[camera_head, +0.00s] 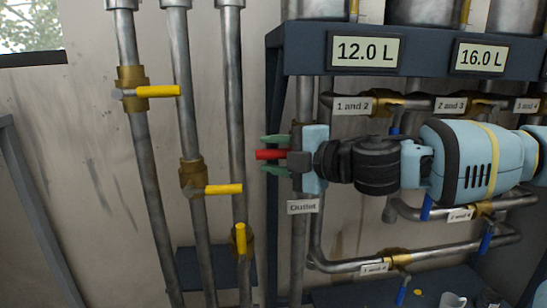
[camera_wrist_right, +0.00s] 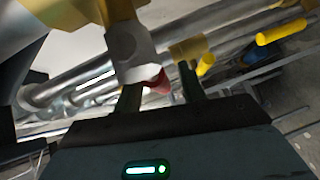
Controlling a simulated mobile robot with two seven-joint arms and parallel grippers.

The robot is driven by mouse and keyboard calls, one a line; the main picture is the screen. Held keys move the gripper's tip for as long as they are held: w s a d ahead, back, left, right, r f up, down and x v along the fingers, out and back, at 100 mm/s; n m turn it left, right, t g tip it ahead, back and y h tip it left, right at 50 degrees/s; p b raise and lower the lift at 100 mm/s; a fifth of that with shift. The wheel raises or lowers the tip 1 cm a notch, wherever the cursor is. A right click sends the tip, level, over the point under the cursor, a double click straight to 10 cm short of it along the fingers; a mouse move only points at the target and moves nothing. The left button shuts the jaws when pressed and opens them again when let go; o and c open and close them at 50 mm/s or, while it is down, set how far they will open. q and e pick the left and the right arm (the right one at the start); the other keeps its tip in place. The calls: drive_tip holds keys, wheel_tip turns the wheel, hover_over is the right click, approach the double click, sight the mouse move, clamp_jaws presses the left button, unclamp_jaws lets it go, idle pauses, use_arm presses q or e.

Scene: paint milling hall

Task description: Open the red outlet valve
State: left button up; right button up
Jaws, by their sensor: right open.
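The red outlet valve handle (camera_head: 264,154) sticks out horizontally to the left, on the vertical pipe above the "Outlet" label (camera_head: 302,207). My right gripper (camera_head: 274,154) reaches in from the right. Its two green-tipped fingers lie above and below the red handle, open, with a small gap on each side. In the right wrist view the red handle (camera_wrist_right: 158,82) shows between the two dark fingers, partly hidden behind the grey valve hub (camera_wrist_right: 130,48). The gripper hides most of the valve body in the head view. My left gripper is not in view.
Three pipes on the left carry yellow-handled valves (camera_head: 158,91), (camera_head: 222,189), (camera_head: 241,238). Dark tank frame (camera_head: 400,62) with 12.0 L and 16.0 L displays stands above my arm. Labelled pipes with blue handles (camera_head: 486,243) run below it.

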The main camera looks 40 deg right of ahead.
clamp_jaws()
idle(0.3)
drive_tip(key=shift+d+r, duration=0.1)
